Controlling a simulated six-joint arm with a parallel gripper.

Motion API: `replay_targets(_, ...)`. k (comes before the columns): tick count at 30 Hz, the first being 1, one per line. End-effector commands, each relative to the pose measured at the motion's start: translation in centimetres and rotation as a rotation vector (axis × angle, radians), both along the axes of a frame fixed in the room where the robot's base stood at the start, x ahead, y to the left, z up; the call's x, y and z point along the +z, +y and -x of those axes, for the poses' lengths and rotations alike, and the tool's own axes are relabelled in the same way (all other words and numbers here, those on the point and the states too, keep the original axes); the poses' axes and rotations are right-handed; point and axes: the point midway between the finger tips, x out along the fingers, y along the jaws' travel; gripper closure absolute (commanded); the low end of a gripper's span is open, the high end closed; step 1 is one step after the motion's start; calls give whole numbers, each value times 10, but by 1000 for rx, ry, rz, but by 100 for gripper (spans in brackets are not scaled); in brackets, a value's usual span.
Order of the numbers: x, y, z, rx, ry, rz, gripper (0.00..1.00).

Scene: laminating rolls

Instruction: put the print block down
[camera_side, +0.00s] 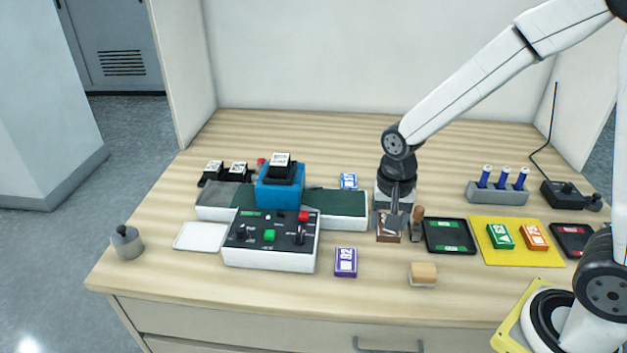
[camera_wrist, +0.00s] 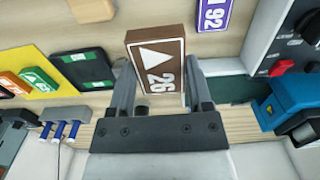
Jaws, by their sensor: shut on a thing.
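The brown print block (camera_wrist: 158,64) carries a white triangle and the number 26. My gripper (camera_wrist: 160,90) is shut on it, with one finger on each side in the wrist view. In the side view my gripper (camera_side: 391,222) points down, and the brown block (camera_side: 387,238) shows low between its fingers, close to the table. I cannot tell whether its underside touches the table top.
The green belt (camera_side: 346,203) with the blue press (camera_side: 279,190) and control box (camera_side: 270,240) is left. A wooden-handled tool (camera_side: 417,220) and black tray (camera_side: 449,236) are close right. A purple block (camera_side: 346,262) and wood-topped block (camera_side: 423,272) lie in front.

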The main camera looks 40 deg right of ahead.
Motion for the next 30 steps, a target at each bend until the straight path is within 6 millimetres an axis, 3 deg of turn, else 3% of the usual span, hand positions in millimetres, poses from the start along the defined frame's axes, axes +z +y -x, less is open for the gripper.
replay_targets(11, -4, -4, -13, 159, 0, 0, 92)
replay_targets(30, -20, -21, -57, 726, -1, 0, 92)
